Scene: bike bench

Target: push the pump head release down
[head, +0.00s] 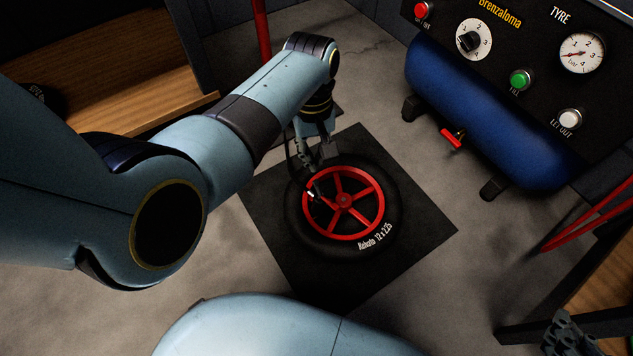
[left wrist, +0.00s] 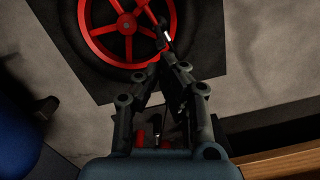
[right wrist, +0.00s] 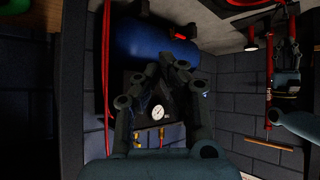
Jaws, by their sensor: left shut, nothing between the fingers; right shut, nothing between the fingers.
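The wheel, a black tyre (head: 292,222) on a red spoked rim (head: 343,203), lies flat on a dark mat. A small dark fitting with a white end and a bit of red, which looks like the pump head (head: 311,194), sits at the rim's left side. It also shows in the left wrist view (left wrist: 166,36), just beyond my fingertips. Its release cannot be told apart clearly. My left gripper (left wrist: 160,66) is shut and empty close to it; I cannot tell whether they touch. My right gripper (right wrist: 172,66) is shut and empty, with the compressor beyond it.
The compressor's blue tank (head: 480,120) with a red tap (head: 453,139) stands at the back right, under a panel with knobs and a gauge (head: 581,52). A wooden bench (head: 130,90) is at the left. Bare floor (head: 430,265) surrounds the dark mat (head: 262,190).

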